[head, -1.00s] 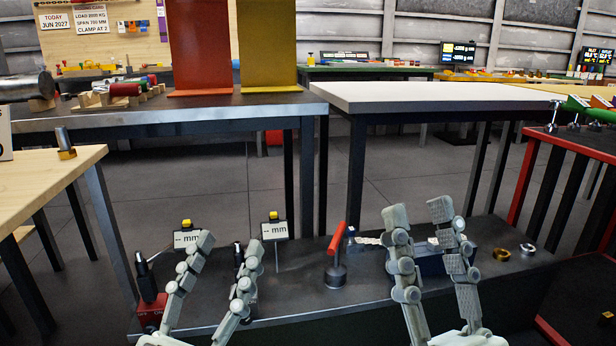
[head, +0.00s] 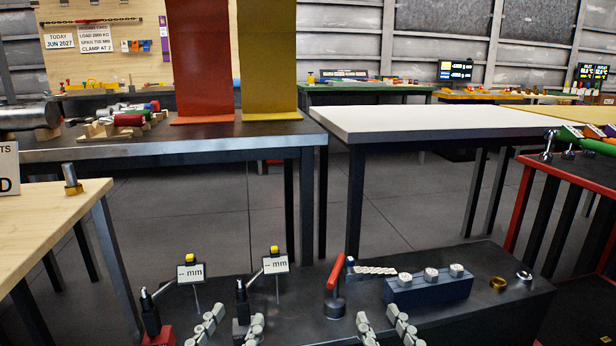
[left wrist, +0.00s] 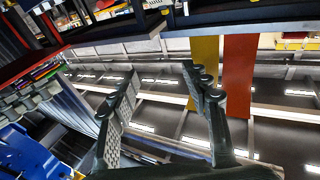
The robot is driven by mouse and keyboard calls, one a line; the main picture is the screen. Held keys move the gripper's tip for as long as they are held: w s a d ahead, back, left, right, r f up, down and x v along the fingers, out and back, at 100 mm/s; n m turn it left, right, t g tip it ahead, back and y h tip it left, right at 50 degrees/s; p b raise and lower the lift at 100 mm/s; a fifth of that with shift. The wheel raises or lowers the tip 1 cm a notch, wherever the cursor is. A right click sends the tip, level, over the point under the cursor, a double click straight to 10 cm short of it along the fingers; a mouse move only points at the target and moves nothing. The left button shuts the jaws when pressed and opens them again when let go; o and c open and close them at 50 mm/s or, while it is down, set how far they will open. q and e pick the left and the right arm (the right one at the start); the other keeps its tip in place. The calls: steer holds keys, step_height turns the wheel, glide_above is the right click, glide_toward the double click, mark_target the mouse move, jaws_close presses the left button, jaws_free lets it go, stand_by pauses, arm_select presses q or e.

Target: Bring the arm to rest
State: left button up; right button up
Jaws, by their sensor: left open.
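My left gripper (head: 238,316) is at the bottom edge of the head view, with only the ends of its two fingers showing. The fingers stand apart with nothing between them. In the left wrist view the same gripper (left wrist: 160,72) is open and empty, with clear air between its pads. My right gripper (head: 378,316) also shows only its finger ends at the bottom of the head view, to the right of the left one. Its fingers are apart and hold nothing visible. The rest of both arms is out of the head view.
A low dark bench (head: 300,312) lies just beyond the grippers. On it stand two gauges with "mm" displays (head: 191,273), a red-handled tool (head: 335,285), a blue block with pale round pieces (head: 430,288) and two rings (head: 498,283). A white-topped table (head: 430,122) stands behind.

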arm_select(q)
steer(key=a+f+g+y+p, duration=0.25)
steer(key=a+f+g, duration=0.2)
steer(key=f, duration=0.45)
arm_select(e)
steer(key=d+f+g+h, duration=0.2)
steer(key=d+f+g, duration=0.25)
steer(key=f, duration=0.45)
arm_select(q)
steer(key=s+a+f+n+g+y+p, duration=0.1)
steer(key=s+a+f+g+y+p, duration=0.1)
steer(key=s+a+f+g, duration=0.3)
steer(key=s+a+f+g+y+p, duration=0.2)
steer(key=s+a+f+g+p, duration=0.2)
steer(key=s+f, duration=0.6)
steer(key=shift+a+f+n+g, duration=0.4)
steer(key=shift+a+g, duration=0.35)
steer(key=shift+a, duration=0.1)
arm_select(e)
steer(key=s+d+f+m+g+h, duration=0.1)
steer(key=s+d+f+g+h, duration=0.1)
steer(key=s+d+f+g, duration=0.3)
steer(key=s+d+f+g+h, duration=0.2)
steer(key=s+d+f+g, duration=0.3)
steer(key=s+f, duration=0.5)
steer(key=shift+d+f+m, duration=0.35)
steer(key=shift+f+m, duration=0.05)
steer(key=shift+g, duration=0.25)
